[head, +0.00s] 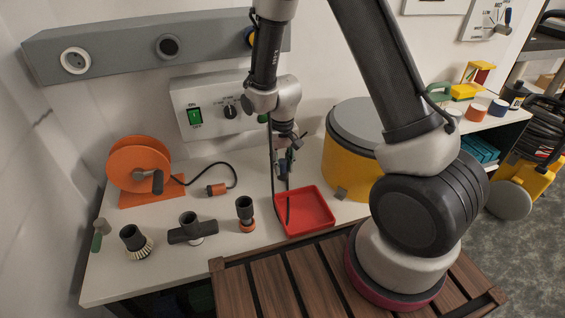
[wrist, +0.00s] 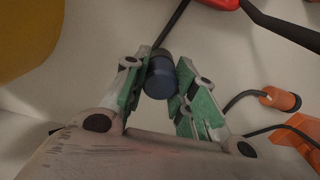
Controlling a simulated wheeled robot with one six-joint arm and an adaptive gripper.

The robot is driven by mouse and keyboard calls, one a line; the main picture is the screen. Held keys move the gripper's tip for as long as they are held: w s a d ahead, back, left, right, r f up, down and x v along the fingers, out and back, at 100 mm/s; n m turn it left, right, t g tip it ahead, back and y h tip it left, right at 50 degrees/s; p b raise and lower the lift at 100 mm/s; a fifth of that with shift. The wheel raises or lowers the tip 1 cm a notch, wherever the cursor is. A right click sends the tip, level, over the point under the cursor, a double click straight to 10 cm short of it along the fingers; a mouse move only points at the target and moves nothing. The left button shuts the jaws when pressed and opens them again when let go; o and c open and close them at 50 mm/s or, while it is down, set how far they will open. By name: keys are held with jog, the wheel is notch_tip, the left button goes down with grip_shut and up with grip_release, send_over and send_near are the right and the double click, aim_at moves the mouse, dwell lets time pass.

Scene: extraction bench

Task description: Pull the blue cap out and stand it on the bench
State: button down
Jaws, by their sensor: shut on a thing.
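My gripper (head: 285,163) points down over the bench (head: 205,262), behind the red tray. In the wrist view its green-padded fingers (wrist: 162,88) are shut on a short blue cap (wrist: 160,80) with a darker end. The cap also shows small and dark below the fingers in the head view (head: 283,171). I cannot tell whether it touches the bench.
The red tray (head: 325,222) is just in front, with a yellow drum (head: 345,165) to the right. An orange plug (head: 216,189) and reel (head: 135,157) lie left. The grey wall bar (head: 120,50) has several round ports; my arm partly hides the right one.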

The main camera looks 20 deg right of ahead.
jog(key=shift+f, duration=0.25)
jog(key=c, duration=1.1)
grip_release()
notch_tip(320, 180, up, 8)
jog(key=shift+f, duration=0.25)
